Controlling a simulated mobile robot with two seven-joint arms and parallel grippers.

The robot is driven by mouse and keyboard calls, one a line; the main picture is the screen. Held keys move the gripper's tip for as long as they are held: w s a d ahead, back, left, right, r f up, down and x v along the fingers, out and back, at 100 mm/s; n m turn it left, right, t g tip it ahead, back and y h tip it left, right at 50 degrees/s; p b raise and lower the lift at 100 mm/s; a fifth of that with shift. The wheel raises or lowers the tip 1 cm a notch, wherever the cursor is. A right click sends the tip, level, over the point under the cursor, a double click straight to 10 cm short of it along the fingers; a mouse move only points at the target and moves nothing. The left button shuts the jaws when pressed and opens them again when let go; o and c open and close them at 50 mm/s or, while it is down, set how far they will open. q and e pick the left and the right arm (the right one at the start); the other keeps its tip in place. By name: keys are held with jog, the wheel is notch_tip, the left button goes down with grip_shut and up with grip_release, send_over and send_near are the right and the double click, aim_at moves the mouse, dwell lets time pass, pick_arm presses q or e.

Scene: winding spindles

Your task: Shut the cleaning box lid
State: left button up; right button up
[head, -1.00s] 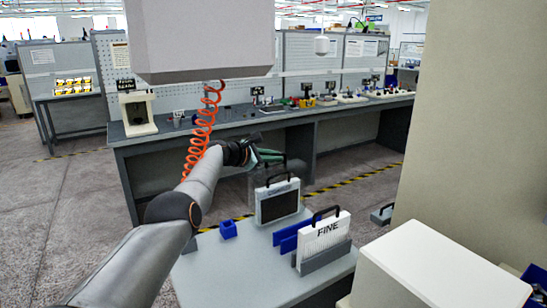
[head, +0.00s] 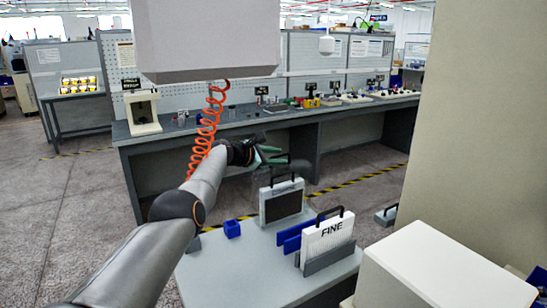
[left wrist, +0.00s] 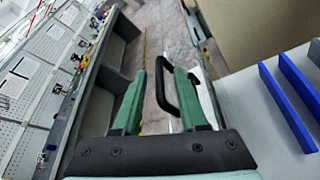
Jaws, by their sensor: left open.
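A box (head: 282,203) with a white frame, a dark front window and a black handle on top stands at the far edge of the grey table. A faint see-through panel (head: 262,178) rises behind it, perhaps a raised clear lid; its outline is hard to make out. My left gripper (head: 274,157) is open and empty, above and behind the box. In the left wrist view its green fingers (left wrist: 160,73) are apart, with a black handle (left wrist: 172,88) showing between and beyond them. I cannot tell whether they touch it. My right gripper is not in view.
A white "FINE" panel (head: 328,234) stands in a grey holder, beside blue plates (head: 291,238). A small blue block (head: 232,229) sits at the left of the grey table (head: 235,272). A beige pillar (head: 475,140) and white box (head: 445,270) bound the right.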

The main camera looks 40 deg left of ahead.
aim_at(265, 171)
pick_arm(q)
jog(key=shift+s+a+r+p, duration=0.25)
jog(key=shift+s+p, duration=0.15)
jog(key=shift+p, duration=0.3)
jog(key=shift+s+d+r+p, duration=0.1)
jog(key=shift+s+r+p, duration=0.1)
jog(key=shift+s+p, duration=0.65)
jog(key=v, duration=0.2)
jog(key=shift+s, duration=0.25)
jog(key=b+v, duration=0.1)
jog(key=v, duration=0.6)
jog(key=shift+s, duration=0.2)
jog(key=shift+r, duration=0.1)
